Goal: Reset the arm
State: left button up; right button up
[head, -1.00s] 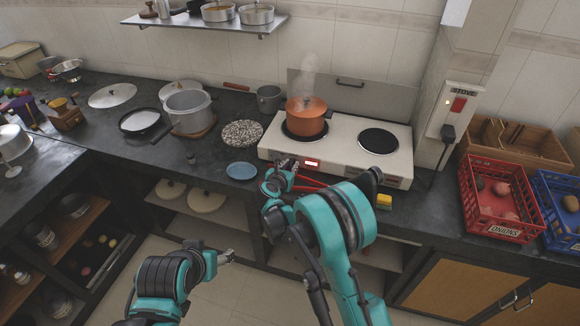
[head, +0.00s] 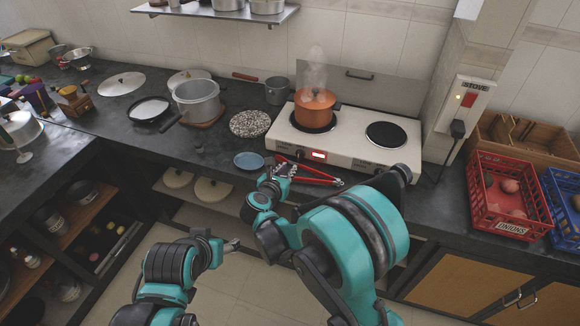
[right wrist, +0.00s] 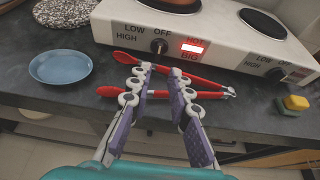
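My right gripper (head: 284,171) is over the front edge of the counter, in front of the stove. In the right wrist view its two fingers (right wrist: 160,72) stand apart with a gap between the tips, and nothing is held. Red tongs (head: 318,174) lie spread on the counter just beyond the fingertips; the fingers partly cover them in the right wrist view (right wrist: 205,83). My left gripper (head: 232,244) is low over the floor in front of the counter, with no object visible in it. Its fingers are too small to read.
The stove (head: 350,146) carries a steaming orange pot (head: 315,108). A blue plate (head: 249,160) sits left of the tongs. A yellow-green sponge (right wrist: 292,105) lies at the counter edge. Floor in front is clear.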

dwell(0.4)
jog(key=d+r+n+t+y, duration=0.25)
jog(key=r+n, duration=0.45)
jog(key=r, duration=0.4)
jog(key=d+r+n+t+y, duration=0.1)
jog(key=r+n+t+y, duration=0.15)
jog(key=r+n, duration=0.65)
jog(key=s+r+n+y, duration=0.4)
jog(key=s+n, duration=0.1)
jog(key=n, duration=0.3)
jog(key=s+d+f+n+g+h, duration=0.2)
jog(key=s+d+f+n+g, duration=0.3)
jog(key=s+d+f+n, duration=0.3)
jog(key=s+d+f+n+g+h, duration=0.2)
jog(key=s+d+f+n+g, duration=0.4)
jog(key=s+f, duration=0.4)
jog(key=s+d+n, duration=0.1)
jog(key=s+d, duration=0.1)
jog(key=s, duration=0.4)
jog(key=shift+d+n+h, duration=0.3)
jog(key=shift+n+h, duration=0.1)
jog(key=shift+s, duration=0.1)
